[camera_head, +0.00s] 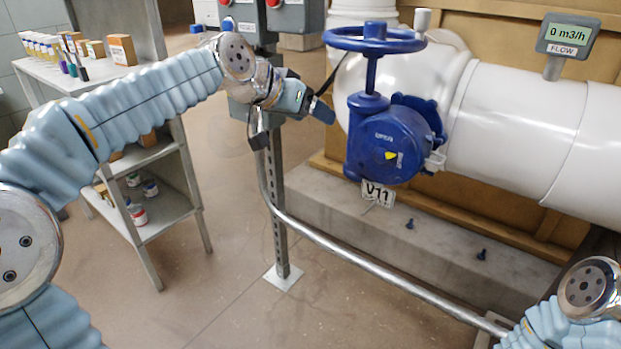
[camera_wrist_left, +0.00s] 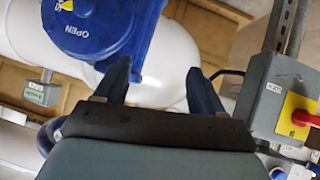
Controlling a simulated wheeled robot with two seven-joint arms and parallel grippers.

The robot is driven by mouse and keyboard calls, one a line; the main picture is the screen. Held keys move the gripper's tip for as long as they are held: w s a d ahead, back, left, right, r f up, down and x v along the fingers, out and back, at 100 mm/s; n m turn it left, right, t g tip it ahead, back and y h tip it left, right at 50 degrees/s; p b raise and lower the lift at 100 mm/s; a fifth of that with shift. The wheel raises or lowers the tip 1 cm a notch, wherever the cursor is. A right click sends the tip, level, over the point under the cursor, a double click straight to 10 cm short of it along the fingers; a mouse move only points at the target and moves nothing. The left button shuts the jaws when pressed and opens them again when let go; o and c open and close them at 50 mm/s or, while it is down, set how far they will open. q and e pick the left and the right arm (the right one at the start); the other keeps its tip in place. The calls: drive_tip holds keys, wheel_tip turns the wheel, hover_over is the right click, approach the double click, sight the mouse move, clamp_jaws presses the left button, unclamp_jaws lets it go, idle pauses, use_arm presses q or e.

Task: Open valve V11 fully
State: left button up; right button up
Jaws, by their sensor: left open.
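Valve V11 in the head view has a blue handwheel (camera_head: 375,38) on a stem above a blue gearbox (camera_head: 385,140). A yellow pointer (camera_head: 391,156) shows on the gearbox face, and a V11 tag (camera_head: 378,192) hangs below. My left gripper (camera_head: 325,108) is just left of the gearbox and below the handwheel, apart from the wheel. In the left wrist view its two fingers (camera_wrist_left: 158,78) are spread with nothing between them. The gearbox (camera_wrist_left: 95,25) with the word OPEN lies beyond them. My right arm shows at lower right; its gripper is out of view.
A flow display (camera_head: 568,35) on the white pipe (camera_head: 530,125) reads 0 m3/h. A grey switch box (camera_wrist_left: 280,110) with a red knob stands near my left gripper. A metal conduit (camera_head: 380,268) crosses low. A shelf (camera_head: 165,220) stands at left.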

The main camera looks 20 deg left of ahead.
use_arm(q)
drive_tip(key=w+f+n+g, duration=0.1)
drive_tip(key=w+f, duration=0.2)
drive_tip(key=f, duration=1.3)
drive_tip(key=shift+w+d+f+n+g+y, duration=0.15)
drive_tip(key=shift+f+n+g+y, duration=0.15)
drive_tip(key=shift+f+g, duration=0.1)
use_arm(e)
drive_tip(key=shift+s+a, duration=0.1)
drive_tip(key=shift+s, duration=0.15)
